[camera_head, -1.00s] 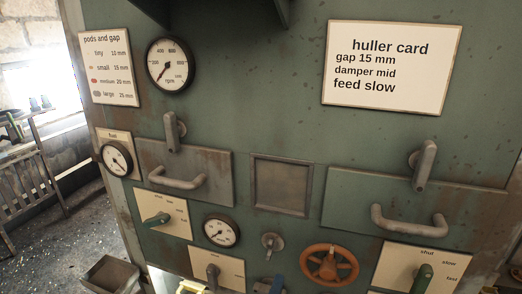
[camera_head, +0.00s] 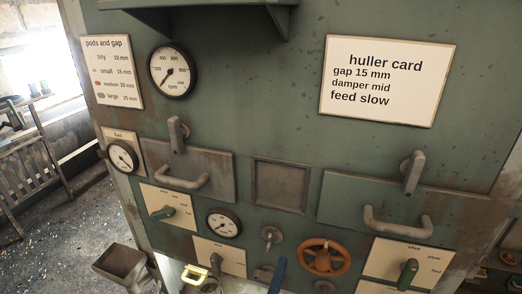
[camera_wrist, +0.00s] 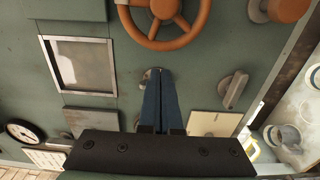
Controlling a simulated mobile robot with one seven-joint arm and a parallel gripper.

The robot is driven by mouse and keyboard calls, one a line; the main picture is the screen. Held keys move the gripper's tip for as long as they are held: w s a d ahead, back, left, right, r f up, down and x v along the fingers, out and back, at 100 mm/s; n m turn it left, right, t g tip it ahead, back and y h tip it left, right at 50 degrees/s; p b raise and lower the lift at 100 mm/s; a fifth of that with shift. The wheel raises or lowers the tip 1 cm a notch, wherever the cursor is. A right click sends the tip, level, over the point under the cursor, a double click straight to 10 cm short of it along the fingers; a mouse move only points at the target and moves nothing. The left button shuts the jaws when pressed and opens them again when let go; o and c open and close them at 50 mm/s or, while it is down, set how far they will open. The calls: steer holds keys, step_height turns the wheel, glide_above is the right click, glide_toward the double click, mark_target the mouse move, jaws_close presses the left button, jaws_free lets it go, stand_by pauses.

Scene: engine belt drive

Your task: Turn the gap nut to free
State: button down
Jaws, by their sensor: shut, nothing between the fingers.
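A small grey round fitting with a short stub, which I take for the gap nut (camera_head: 271,235), sits on the green panel left of the orange handwheel. No label on it is readable. My gripper (camera_head: 282,260) shows at the lower edge of the head view as a blue finger just below and right of that fitting. In the wrist view, my gripper's blue fingers (camera_wrist: 156,72) are together with nothing held. Their tips reach the fitting (camera_wrist: 148,74), which they partly cover. I cannot tell whether they touch it.
The orange handwheel (camera_head: 325,257) is close on the right. A grey framed window (camera_head: 280,186) lies above. A grey lever (camera_wrist: 233,90) stands near the fingers in the wrist view. Handled hatches (camera_head: 400,207) and a small gauge (camera_head: 223,225) are around. A metal bin (camera_head: 118,262) stands lower left.

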steer(key=shift+x, duration=1.7)
steer(key=shift+w+a+b, duration=0.15)
steer(key=shift+a+b, duration=0.3)
steer(key=shift+a, duration=0.15)
steer(key=shift+r+b, duration=0.2)
steer(key=shift+b, duration=0.45)
steer(key=shift+d, duration=0.15)
stand_by(0.3)
steer(key=shift+d, duration=0.25)
steer(key=v, duration=0.6)
